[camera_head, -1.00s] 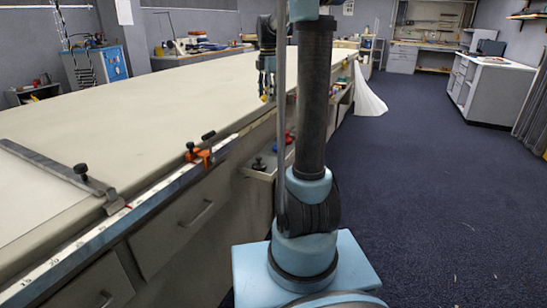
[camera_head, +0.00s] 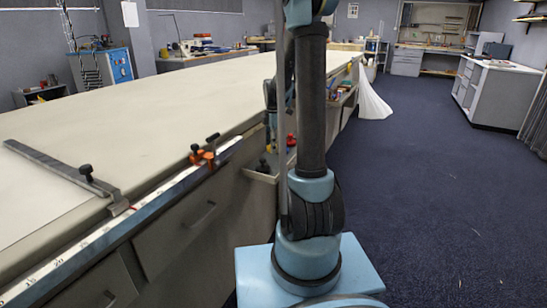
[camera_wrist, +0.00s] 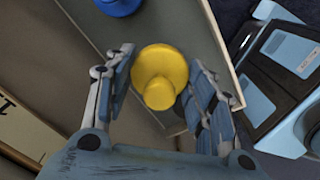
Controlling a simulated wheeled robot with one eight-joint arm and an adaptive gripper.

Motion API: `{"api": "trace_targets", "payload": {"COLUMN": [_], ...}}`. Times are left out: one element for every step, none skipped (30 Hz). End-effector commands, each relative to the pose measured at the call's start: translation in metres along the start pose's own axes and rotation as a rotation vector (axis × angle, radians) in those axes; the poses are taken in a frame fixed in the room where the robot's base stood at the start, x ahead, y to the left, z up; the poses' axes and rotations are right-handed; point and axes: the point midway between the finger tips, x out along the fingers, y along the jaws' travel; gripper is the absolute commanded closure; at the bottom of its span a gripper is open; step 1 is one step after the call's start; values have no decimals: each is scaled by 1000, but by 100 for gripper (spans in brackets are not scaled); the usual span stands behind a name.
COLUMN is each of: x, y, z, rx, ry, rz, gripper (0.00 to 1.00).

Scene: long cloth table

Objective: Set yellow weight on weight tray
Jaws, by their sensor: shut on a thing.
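The yellow weight (camera_wrist: 160,75), a knobbed round piece, sits between the two fingers of my gripper (camera_wrist: 160,65) in the wrist view. My gripper is shut on it. The weight tray (camera_wrist: 226,42) lies below, with a pale rim and grey floor. I cannot tell whether the weight touches the floor. A blue weight (camera_wrist: 118,5) is in the tray at the top of that view. In the head view the tray (camera_head: 259,177) hangs on the table's side, and my arm hides part of it.
The long cloth table (camera_head: 130,95) fills the left, its top mostly bare. A metal ruler rail (camera_head: 125,227) with an orange clamp (camera_head: 203,156) runs along its edge. A dark weight (camera_head: 264,166) and red weight (camera_head: 290,139) show by the tray. Floor at right is clear.

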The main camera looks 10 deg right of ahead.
Motion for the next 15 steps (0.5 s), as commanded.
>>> {"api": "trace_targets", "payload": {"x": [5, 7, 9, 11, 12, 15, 18, 22, 27, 31, 35, 40, 43, 46, 49], "y": [0, 0, 0, 0, 0, 0, 0, 0, 0, 0, 0, 0, 0, 0, 0], "z": [0, 0, 0, 0, 1, 1, 1, 1, 1, 1, 1, 1, 2, 2, 2], "rx": [0, 0, 0, 0, 0, 1, 1, 1, 1, 1, 1, 1, 1, 1, 1], "ry": [0, 0, 0, 0, 0, 0, 0, 0, 0, 0, 0, 0, 0, 0, 0], "rz": [0, 0, 0, 0, 0, 0, 0, 0, 0, 0, 0, 0, 0, 0, 0], "gripper": [90, 90, 90, 90, 90, 90, 90, 90, 90, 90, 90, 90, 90, 90, 90]}}
